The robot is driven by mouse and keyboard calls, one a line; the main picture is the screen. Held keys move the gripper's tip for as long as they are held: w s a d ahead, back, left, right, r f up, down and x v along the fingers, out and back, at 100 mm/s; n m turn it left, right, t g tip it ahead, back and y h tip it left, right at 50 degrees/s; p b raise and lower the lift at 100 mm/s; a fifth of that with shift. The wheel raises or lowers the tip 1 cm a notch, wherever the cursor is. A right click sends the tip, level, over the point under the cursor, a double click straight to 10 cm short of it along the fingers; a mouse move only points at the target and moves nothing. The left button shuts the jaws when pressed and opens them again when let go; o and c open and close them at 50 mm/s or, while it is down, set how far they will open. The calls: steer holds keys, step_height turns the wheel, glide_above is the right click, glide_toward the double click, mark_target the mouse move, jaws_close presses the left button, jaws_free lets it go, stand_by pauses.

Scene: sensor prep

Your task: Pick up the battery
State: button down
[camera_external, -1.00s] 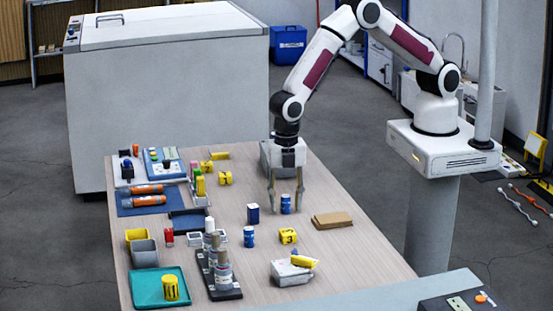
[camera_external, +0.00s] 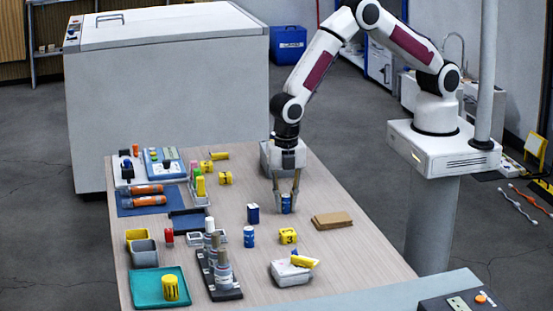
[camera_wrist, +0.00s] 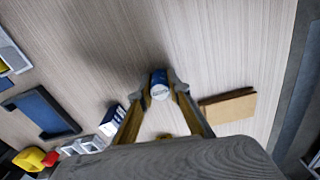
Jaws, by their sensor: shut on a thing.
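The battery, a small blue cylinder with a pale top (camera_external: 286,203), stands upright on the table, between the fingers of my gripper (camera_external: 286,198). My gripper points down and its fingers are shut on the blue cylinder. In the wrist view the cylinder (camera_wrist: 159,84) sits between the two fingertips (camera_wrist: 160,90), its pale end facing the camera. It appears still at table height. A second blue cylinder (camera_external: 249,236) stands nearer the front, and a dark blue box (camera_external: 253,213) stands just left of my gripper.
A brown flat block (camera_external: 333,220) lies right of my gripper. A yellow cube marked 3 (camera_external: 288,236) and a white box with a yellow piece (camera_external: 290,273) are in front. A grey bin stands behind my gripper. A rack of bottles (camera_external: 222,292) and a teal tray (camera_external: 146,291) are front left.

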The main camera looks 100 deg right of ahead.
mark_target(287, 197)
steer(key=shift+r, duration=0.1)
steer(key=shift+r, duration=4.95)
steer(key=shift+s+a, duration=0.1)
steer(key=shift+a, duration=0.3)
steer(key=s+a+r, duration=0.2)
steer(key=s+a, duration=0.7)
steer(key=shift+s, duration=0.4)
